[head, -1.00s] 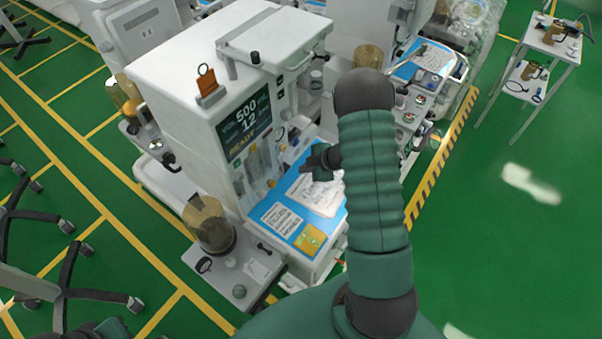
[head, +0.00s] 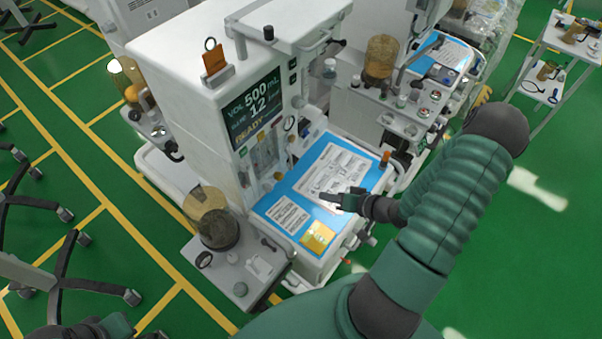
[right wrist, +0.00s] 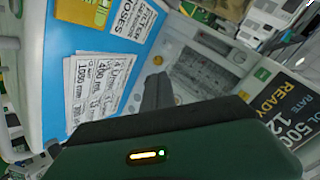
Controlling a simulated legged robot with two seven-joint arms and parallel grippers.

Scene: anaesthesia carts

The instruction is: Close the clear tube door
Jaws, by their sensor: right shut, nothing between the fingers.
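The tube compartment with its clear door (head: 262,158) is on the front of the white anaesthesia machine (head: 185,100), below the display. The clear pane is hard to make out, and I cannot tell how far it stands open. The tube panel also shows in the right wrist view (right wrist: 205,75). My right gripper (head: 332,200) is shut and empty above the blue work surface (head: 287,190), to the right of the tube panel and apart from it. A dark finger of it shows in the right wrist view (right wrist: 155,92). My left gripper (head: 75,331) is barely visible at the bottom left edge.
Printed sheets (head: 337,172) and a yellow card (head: 318,237) lie on the blue surface. An amber canister (head: 212,218) stands on a side shelf left of it. More carts stand behind. Green floor is free at the right.

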